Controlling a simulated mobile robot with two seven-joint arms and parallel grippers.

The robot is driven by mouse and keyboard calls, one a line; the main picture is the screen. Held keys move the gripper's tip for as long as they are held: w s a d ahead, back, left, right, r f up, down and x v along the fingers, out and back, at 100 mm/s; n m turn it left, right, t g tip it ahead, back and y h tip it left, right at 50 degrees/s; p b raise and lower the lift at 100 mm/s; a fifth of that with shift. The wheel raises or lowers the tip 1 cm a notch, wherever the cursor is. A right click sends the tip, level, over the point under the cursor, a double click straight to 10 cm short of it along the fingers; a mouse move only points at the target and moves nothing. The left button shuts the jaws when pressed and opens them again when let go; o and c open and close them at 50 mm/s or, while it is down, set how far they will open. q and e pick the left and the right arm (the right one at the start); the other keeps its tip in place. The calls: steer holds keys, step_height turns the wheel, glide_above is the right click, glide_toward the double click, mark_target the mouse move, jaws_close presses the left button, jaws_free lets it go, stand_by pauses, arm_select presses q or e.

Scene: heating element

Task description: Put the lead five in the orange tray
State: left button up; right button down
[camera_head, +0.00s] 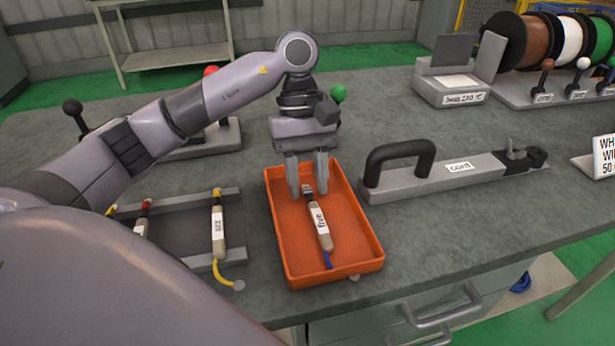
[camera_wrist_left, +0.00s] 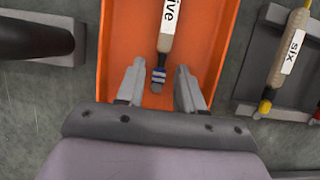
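The lead five (camera_head: 321,229) is a beige cylinder with a white "five" label, a metal and blue-banded end and a blue wire at the other end. It lies in the orange tray (camera_head: 364,268), on its floor. In the left wrist view the lead five (camera_wrist_left: 168,40) lies lengthwise in the orange tray (camera_wrist_left: 122,45), its banded end between the fingers' tips. My left gripper (camera_head: 308,188) is above the far part of the tray, pointing down. Its fingers (camera_wrist_left: 160,88) are apart, with a gap on both sides of the lead's end. My right gripper is not in view.
A grey rack (camera_head: 180,238) left of the tray holds lead six (camera_head: 218,232) and another lead (camera_head: 142,225). A grey device labelled "cont" with a black handle (camera_head: 400,158) stands right of the tray. Wire spools (camera_head: 545,40) are at the back right.

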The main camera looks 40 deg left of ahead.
arm_select(q)
steer(key=shift+r, duration=0.1)
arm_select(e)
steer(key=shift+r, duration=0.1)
